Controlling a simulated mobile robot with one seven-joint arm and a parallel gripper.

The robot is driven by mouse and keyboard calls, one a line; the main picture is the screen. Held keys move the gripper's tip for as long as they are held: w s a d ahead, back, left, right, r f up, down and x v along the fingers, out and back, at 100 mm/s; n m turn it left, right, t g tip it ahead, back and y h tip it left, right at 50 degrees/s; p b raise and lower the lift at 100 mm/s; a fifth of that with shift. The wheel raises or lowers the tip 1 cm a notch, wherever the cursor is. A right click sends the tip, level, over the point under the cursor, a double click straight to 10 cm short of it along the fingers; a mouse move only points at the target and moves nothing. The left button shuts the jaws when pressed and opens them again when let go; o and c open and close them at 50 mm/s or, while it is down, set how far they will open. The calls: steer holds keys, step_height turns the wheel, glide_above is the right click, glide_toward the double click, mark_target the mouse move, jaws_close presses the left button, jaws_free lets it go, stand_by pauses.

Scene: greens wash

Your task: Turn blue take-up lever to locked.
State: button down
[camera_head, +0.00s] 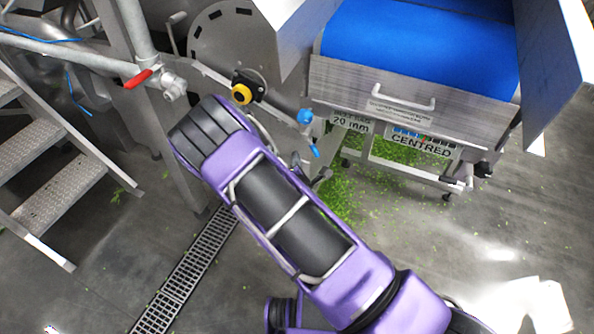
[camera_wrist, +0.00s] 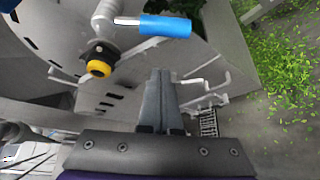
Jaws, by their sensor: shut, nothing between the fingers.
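The blue take-up lever shows in the wrist view as a blue sleeve (camera_wrist: 165,25) on a metal arm, near the top and roughly sideways. The arm runs left to a hub above a yellow knob (camera_wrist: 98,68). In the head view, blue parts (camera_head: 305,117) show beside the machine's front left corner, with a blue tip hanging below. My gripper (camera_wrist: 163,75) is shut and empty. Its fingertips appear below the blue sleeve in the wrist view, with a visible gap. I cannot clearly make out the fingers in the head view.
A machine with a blue belt (camera_head: 420,45) and "CENTRED" plate (camera_head: 420,145) stands right. A red-handled valve (camera_head: 138,79) sits on pipework at left. Metal stairs (camera_head: 65,190) stand far left. A drain grate (camera_head: 185,270) crosses the floor. Green scraps (camera_head: 345,195) lie under the machine.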

mark_target(317, 151)
steer(key=d, duration=0.1)
steer(key=d+r, duration=0.2)
steer(key=shift+s+d, duration=0.25)
steer(key=shift+s, duration=0.1)
steer(key=shift+s+d+r+n+g+h+p, duration=0.15)
steer(key=shift+d+r+n+g+h+p, duration=0.2)
steer(key=shift+n+p, duration=0.25)
stand_by(0.4)
steer(key=n+h+p, duration=0.1)
steer(key=d+r+n+g+h+p, duration=0.1)
steer(key=n, duration=0.1)
steer(key=shift+s+d+r+g+p, duration=0.25)
steer(key=shift+s+p, duration=0.05)
steer(key=shift+p, duration=0.1)
steer(key=shift+s+d+r+n+g+h+p, duration=0.1)
steer(key=shift+d+r+n+g+h+p, duration=0.25)
steer(key=shift+r+n+h+p, duration=0.35)
steer(key=shift+s+d+r+n+g+h+p, duration=0.1)
steer(key=shift+d+r+n+g+h+p, duration=0.2)
steer(key=shift+n+h, duration=0.65)
steer(key=shift+r, duration=0.1)
